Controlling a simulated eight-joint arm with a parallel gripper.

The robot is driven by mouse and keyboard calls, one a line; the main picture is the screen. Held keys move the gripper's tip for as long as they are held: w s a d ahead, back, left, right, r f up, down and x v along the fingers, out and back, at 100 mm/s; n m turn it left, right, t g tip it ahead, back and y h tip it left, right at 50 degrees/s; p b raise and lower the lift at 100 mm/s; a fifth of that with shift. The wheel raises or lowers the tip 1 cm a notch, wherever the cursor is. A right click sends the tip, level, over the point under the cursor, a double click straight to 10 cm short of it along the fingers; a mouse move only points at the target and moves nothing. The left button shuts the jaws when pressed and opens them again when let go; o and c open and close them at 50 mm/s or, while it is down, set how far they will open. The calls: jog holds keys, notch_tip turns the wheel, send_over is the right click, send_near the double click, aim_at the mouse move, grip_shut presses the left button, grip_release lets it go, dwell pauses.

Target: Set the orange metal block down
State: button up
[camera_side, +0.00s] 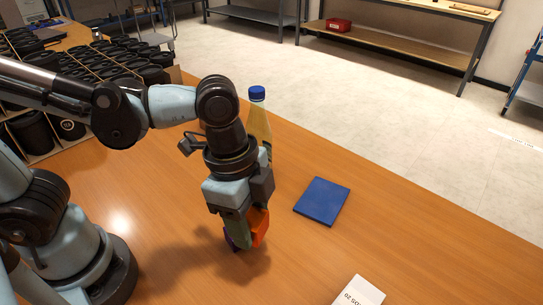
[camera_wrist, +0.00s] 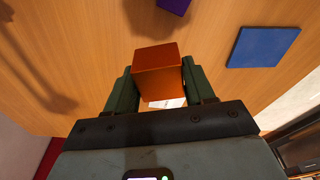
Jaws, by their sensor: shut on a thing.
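The orange metal block (camera_side: 260,227) is held between the two green fingers of my gripper (camera_side: 246,232). In the wrist view the block (camera_wrist: 158,62) fills the gap between the fingers, which press on its left and right sides. My gripper points down over the wooden table and appears to hold the block above it; the exact height is hard to tell. A flat blue square (camera_side: 322,201) lies on the table to the right of my gripper, with nothing on it. It also shows at upper right in the wrist view (camera_wrist: 264,47).
A purple object (camera_wrist: 174,4) lies near the block, mostly hidden by my gripper in the side view. A bottle with a blue cap (camera_side: 258,94) stands behind my gripper. A white labelled item (camera_side: 358,291) is at the front edge. Table around the blue square is clear.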

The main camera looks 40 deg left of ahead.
jog(key=w+a+n, duration=0.5)
jog(key=w+a, duration=0.1)
jog(key=a, duration=0.4)
jog(key=n+t+y, duration=0.1)
jog(key=n+y, duration=0.1)
jog(key=n, duration=0.7)
send_over(149, 156)
jog(key=f, duration=0.5)
jog(key=shift+s+d+f, duration=0.25)
jog(key=shift+s+f, duration=0.05)
jog(key=shift+f, duration=0.05)
jog(key=shift+a+f, duration=0.2)
jog(key=shift+f, duration=1.95)
jog(key=shift+f, duration=0.1)
jog(key=o, duration=1.2)
